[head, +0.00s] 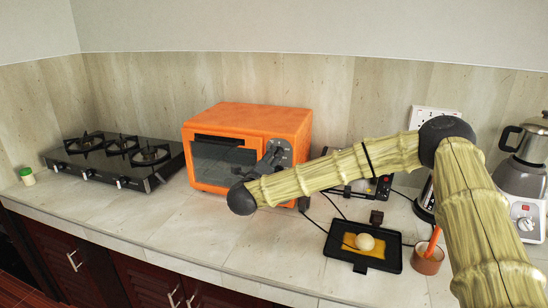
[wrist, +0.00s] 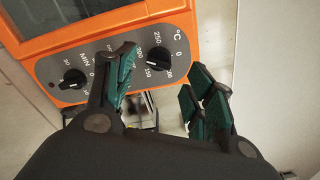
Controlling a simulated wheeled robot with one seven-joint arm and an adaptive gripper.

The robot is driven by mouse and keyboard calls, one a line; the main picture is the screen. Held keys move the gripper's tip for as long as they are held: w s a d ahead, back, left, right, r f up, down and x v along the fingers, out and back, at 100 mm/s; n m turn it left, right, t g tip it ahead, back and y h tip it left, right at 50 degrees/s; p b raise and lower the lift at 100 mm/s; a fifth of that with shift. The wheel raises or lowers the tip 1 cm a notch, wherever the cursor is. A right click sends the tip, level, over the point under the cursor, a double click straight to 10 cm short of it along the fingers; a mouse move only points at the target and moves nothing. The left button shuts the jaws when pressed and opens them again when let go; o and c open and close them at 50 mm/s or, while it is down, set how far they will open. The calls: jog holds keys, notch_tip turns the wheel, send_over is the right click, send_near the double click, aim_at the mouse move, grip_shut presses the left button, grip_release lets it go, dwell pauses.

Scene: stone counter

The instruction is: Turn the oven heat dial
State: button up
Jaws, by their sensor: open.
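The orange oven (head: 252,118) stands on the counter with its dark control panel at the right of its front. In the wrist view the oven heat dial (wrist: 160,58) is a black knob with a white mark, ringed by °C numbers. The black MIN dial (wrist: 75,79) is to its left on the same grey panel. My gripper (wrist: 160,72) is open, with green-padded fingers, one at each side of the heat dial in the picture. The dial shows in the gap; I cannot tell whether a finger touches it.
A black gas stove (head: 115,158) is left of the oven. A black tray (head: 340,262) with a round pale item lies front right, beside an orange-brown cup (head: 427,258). A blender (head: 522,185) stands far right. The counter before the oven is clear.

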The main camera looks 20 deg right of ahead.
jog(key=v, duration=0.6)
jog(key=shift+s, duration=0.25)
jog(key=shift+a+f, duration=0.1)
jog(key=shift+a, duration=0.05)
